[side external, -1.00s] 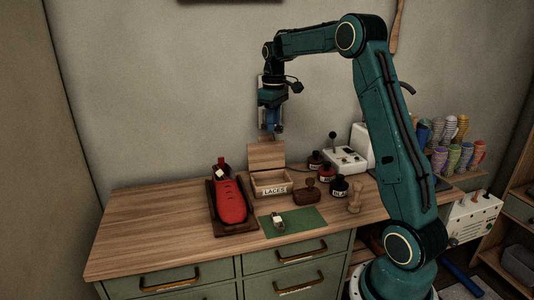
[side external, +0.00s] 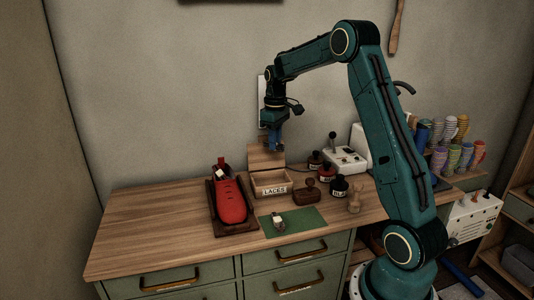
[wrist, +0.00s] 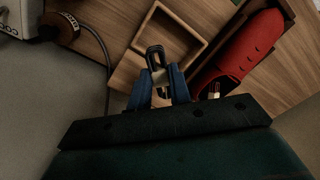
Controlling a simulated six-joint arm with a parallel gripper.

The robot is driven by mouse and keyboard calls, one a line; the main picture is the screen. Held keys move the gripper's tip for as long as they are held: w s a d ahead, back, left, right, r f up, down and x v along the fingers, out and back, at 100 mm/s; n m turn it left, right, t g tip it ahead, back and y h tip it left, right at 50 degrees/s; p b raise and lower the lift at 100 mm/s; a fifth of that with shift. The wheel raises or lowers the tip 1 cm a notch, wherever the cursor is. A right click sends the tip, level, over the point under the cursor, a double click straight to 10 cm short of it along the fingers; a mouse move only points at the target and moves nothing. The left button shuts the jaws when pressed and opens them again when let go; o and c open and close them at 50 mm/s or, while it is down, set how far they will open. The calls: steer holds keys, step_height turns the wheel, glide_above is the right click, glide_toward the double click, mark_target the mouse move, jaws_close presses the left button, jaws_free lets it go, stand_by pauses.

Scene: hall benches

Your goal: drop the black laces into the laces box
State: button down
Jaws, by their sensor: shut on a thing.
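My gripper (side external: 274,147) hangs above the back of the laces box, in front of its raised lid (side external: 266,157). In the wrist view its blue fingers (wrist: 159,80) are shut on the black laces (wrist: 155,54), a dark looped bundle with a pale band. The side view is too small to show the laces clearly. The wooden laces box (side external: 271,190) stands on the bench, open, with a LACES label on its front. In the wrist view the box (wrist: 153,10) lies just beyond the held laces, and the visible part of its inside looks bare.
A red shoe (side external: 231,202) lies in a dark tray (side external: 244,231) left of the box. A green mat (side external: 304,218) with a small pale-and-dark item (side external: 278,221) lies in front. A brown stamp-like object (side external: 305,194) and dark bottles (side external: 339,187) stand to the right. The bench's left end is clear.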

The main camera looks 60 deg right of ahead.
steer(key=shift+f, duration=2.3)
steer(key=c, duration=1.2)
jaws_free()
step_height(320, 180, up, 14)
steer(key=shift+a, duration=0.15)
